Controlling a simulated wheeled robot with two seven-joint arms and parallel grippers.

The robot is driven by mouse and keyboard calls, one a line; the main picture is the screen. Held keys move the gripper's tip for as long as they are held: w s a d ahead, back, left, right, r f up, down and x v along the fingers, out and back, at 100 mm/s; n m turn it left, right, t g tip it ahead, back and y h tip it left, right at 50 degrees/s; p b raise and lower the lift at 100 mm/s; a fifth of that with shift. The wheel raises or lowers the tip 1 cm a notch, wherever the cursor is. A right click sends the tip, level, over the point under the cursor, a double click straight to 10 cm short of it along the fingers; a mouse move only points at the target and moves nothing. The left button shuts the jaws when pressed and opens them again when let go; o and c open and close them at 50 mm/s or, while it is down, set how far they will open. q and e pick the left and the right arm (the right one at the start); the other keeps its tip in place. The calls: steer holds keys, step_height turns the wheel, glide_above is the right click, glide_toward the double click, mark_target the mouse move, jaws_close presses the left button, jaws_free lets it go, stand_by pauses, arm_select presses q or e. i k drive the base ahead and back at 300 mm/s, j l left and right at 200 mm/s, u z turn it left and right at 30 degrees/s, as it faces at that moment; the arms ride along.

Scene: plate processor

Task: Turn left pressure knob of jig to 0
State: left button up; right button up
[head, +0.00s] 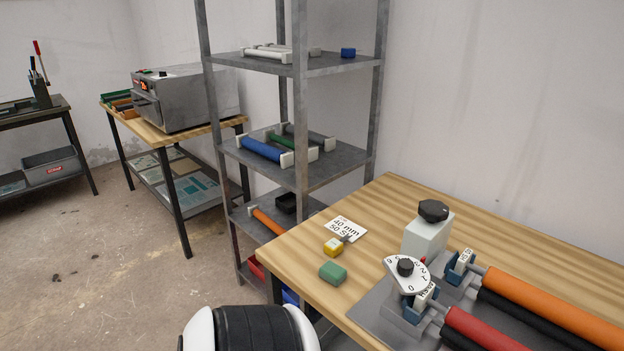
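The jig (372,318) sits on the wooden table at the lower right, partly cut off by the frame edge. At its left end is a white numbered dial (411,284) with a black knob (405,266) in its middle. A small red mark shows by the dial's right rim; I cannot tell the exact setting. Behind it stands a pale block (427,238) with a black knob (433,210) on top. The jig holds an orange roller (550,305) and a red roller (480,329), with black rollers beside them. Neither of my grippers is in view.
On the table (395,195) lie a green block (333,272), a yellow object (334,247) and a printed card (346,229). A metal shelf (330,165) with rollers stands behind the table's left end. An oven-like machine (185,97) is farther left. Open floor lies left.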

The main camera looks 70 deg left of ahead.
mark_target(411, 276)
steer(key=u, duration=1.6)
steer(key=k+l, duration=0.1)
steer(key=l, duration=0.55)
